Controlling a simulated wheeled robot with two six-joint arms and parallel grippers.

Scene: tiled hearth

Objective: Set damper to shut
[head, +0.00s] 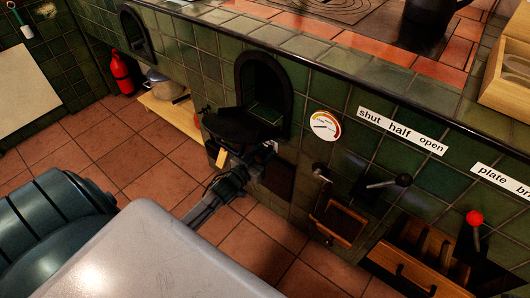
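The damper lever (385,184) is on the green tiled front, a metal rod with a black knob (403,180). It points right, with its knob below the "half" and "open" end of the label strip (402,131), which reads "shut half open" from left to right. My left gripper (262,152) is left of the lever and well apart from it, by a dark flap-like shape (240,125) below the arched opening. Its fingers are dark and small, so I cannot tell whether they are open. My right gripper is not in view.
A red-knobbed lever (474,217) stands right, under a cut-off "plate br" label (503,183). A round gauge (325,126) is left of the damper label. Below are a wooden-framed hatch (338,222) and an open wooden drawer (412,260). A hob edge with a dark pot (430,18) is above.

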